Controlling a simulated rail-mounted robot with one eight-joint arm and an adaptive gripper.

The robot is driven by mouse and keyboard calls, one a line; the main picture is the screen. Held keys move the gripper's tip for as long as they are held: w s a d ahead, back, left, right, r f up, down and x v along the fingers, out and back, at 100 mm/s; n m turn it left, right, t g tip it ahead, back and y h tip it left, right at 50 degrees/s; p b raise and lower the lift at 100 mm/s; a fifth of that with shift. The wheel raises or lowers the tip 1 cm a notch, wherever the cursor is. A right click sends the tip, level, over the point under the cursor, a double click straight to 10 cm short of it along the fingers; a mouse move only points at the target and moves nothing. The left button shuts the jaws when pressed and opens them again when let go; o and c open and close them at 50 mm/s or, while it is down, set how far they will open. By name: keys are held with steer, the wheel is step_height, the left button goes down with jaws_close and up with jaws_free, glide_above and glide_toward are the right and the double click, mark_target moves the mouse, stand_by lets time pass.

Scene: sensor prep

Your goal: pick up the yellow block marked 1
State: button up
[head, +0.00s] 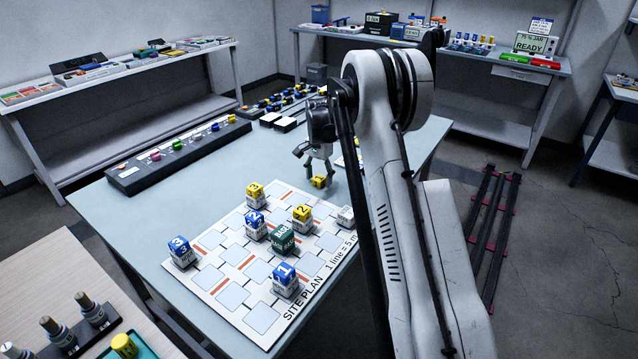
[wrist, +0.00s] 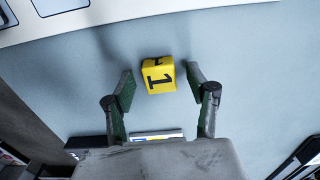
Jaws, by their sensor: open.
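The yellow block marked 1 (wrist: 158,75) lies on the blue-grey table top, seen in the wrist view just ahead of and between my open fingertips. In the head view the yellow block (head: 318,182) shows small, just past the far edge of the site plan board. My gripper (head: 318,160) is above and close to it in the head view. In the wrist view my gripper (wrist: 158,82) has its two fingers spread, one on each side of the block, with nothing held. I cannot tell the exact height of the fingertips above the table.
The site plan board (head: 210,278) holds blue and yellow numbered blocks and a green base block (head: 283,239). A black box with coloured knobs (head: 180,156) lies along the table's left edge. Several small parts (head: 275,103) sit at the back. Table around the yellow block is clear.

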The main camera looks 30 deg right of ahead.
steer(key=shift+f, duration=0.45)
steer(key=c, duration=1.1)
steer(key=shift+o, duration=0.2)
steer(key=shift+r, duration=0.1)
